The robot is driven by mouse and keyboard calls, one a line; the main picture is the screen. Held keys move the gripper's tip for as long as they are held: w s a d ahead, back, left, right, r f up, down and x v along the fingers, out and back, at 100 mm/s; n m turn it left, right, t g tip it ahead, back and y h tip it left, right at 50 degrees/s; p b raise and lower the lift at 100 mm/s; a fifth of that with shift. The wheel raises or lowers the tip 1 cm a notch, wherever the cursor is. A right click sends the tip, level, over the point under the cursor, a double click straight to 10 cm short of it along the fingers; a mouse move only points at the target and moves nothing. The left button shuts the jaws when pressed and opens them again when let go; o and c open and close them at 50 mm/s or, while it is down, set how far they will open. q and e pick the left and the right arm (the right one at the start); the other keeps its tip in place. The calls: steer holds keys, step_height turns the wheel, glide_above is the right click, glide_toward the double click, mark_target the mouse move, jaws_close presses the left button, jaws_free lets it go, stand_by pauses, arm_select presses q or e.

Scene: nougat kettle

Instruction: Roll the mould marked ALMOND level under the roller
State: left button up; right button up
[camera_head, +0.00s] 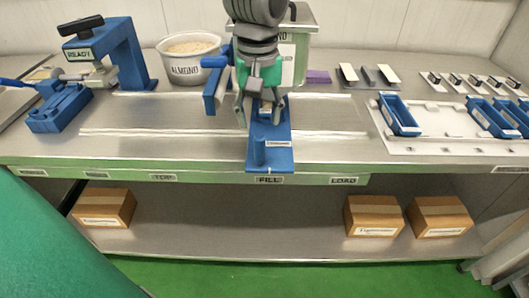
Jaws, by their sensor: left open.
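My left gripper (262,112) comes down from the top middle, fingers apart, over a blue mould or holder (270,155) at the FILL label. A small label sits on this blue piece, too small to read. The gripper hides its far part and I cannot tell whether the fingers touch it. A blue piece with a round knob (213,88) stands just left of the gripper; it may be the roller, partly hidden. A bowl (187,58) marked ALMOND, with pale contents, stands behind. My right gripper is not in view.
A blue press (125,55) marked READY stands at the left, with a blue clamp (58,108) before it. A white board (440,146) with blue trays is at the right. A bin (300,45) stands behind the gripper. Cardboard boxes (375,216) sit on the lower shelf.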

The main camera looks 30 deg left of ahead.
mark_target(260, 154)
arm_select(q)
step_height(260, 154, down, 11)
steer(key=shift+w+r+b, duration=0.1)
steer(key=shift+r+b, duration=0.1)
steer(key=shift+b, duration=0.45)
jaws_close()
